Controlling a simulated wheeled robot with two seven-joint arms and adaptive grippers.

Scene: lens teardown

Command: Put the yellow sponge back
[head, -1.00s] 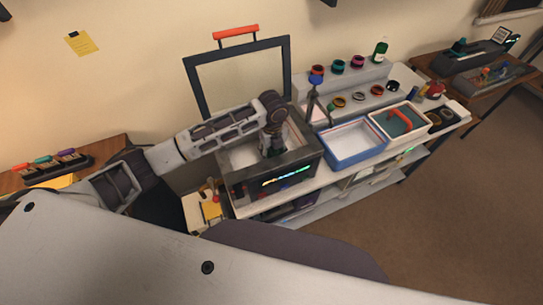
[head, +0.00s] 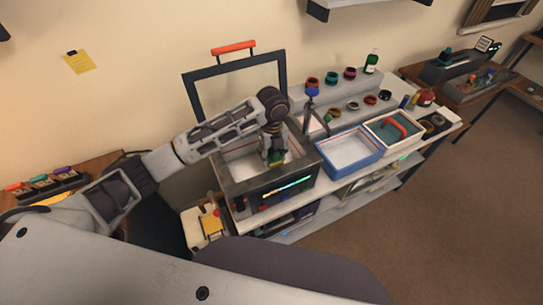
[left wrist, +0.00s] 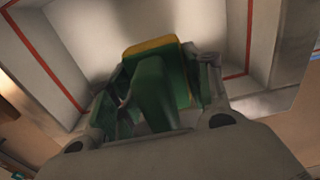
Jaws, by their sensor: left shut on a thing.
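The yellow sponge (left wrist: 160,45) has a green side and sits in my left gripper (left wrist: 160,88) in the left wrist view. Mostly its green part and a yellow edge show. In the head view my left gripper (head: 274,152) is shut on it, over the open dark-walled box (head: 243,196); the sponge shows there as a small green and yellow patch (head: 277,159). Below it in the left wrist view is the box's pale inside with a red line (left wrist: 248,40). I cannot tell whether the sponge touches the floor. My right gripper is not in view.
The box's framed lid (head: 190,95) with a red handle stands up behind it. A blue-rimmed tray (head: 351,168) and a white tray with a red-handled thing (head: 393,140) stand to the right. A stepped rack (head: 345,88) holds several rings. A yellow-topped container (head: 211,225) stands at left.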

